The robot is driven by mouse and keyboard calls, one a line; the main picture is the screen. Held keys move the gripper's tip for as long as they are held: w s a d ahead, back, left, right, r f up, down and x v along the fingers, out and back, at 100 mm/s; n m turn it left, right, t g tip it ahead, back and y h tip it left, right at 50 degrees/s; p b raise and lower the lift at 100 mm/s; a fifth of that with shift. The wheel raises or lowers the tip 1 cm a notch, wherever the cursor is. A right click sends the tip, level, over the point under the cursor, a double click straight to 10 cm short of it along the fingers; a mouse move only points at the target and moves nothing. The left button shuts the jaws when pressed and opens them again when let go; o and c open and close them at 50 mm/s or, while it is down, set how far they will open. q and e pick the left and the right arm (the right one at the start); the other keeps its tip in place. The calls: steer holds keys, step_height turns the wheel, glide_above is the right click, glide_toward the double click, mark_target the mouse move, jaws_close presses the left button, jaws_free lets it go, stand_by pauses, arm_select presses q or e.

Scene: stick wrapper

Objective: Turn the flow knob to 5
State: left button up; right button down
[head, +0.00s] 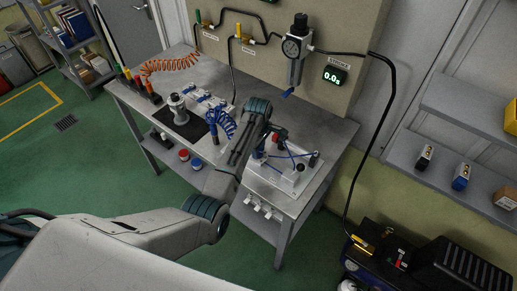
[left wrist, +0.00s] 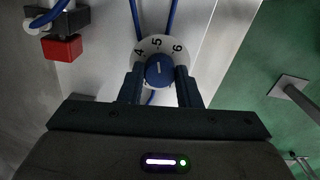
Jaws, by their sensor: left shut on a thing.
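The flow knob (left wrist: 159,70) is a round blue knob with a white pointer line, in the middle of the left wrist view. Its white dial (left wrist: 146,47) shows the numbers 4, 5 and 6. The pointer line points up, toward the 5. My left gripper (left wrist: 159,78) is shut on the knob, with one dark finger on each side of it. In the head view my left arm reaches over the workbench (head: 335,137) to the white fixture (head: 290,180); the knob is too small to make out there. My right gripper is not in view.
A red block (left wrist: 62,48) and blue tubes (left wrist: 172,15) are close to the knob. A blue coiled hose (head: 222,122) and a black mat with a device lie left of my arm.

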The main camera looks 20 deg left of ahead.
arm_select(q)
steer(key=shift+w+r, duration=0.1)
steer(key=o, duration=1)
steer(key=shift+c, duration=0.2)
steer(key=shift+r, duration=0.35)
step_height(320, 180, up, 10)
steer(key=b, duration=0.3)
